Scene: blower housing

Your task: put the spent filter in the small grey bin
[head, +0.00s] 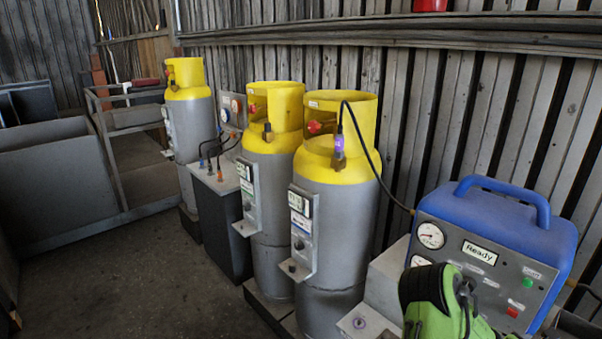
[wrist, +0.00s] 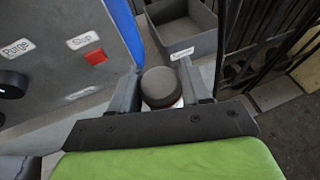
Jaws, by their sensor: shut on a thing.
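The spent filter (wrist: 162,86), a short round piece with a dark grey top and a pale lower edge, is in the wrist view between my fingers. My gripper (wrist: 159,74) is shut on it, one finger at each side. The small grey bin (wrist: 194,46), an open box with a white label on its near side, lies beyond the fingertips at the top middle of the wrist view. The filter is apart from the bin in the picture, nearer the camera. The visible part of the bin's inside looks empty. I cannot make out the filter or the bin in the head view.
A blue-cased machine (head: 500,240) reading "Ready" stands close at the left of my gripper in the wrist view. Yellow-topped grey cylinders (head: 335,215) line the wall in the head view. Dark upright bars (wrist: 250,40) stand right of the bin. Open floor (head: 110,275) lies left.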

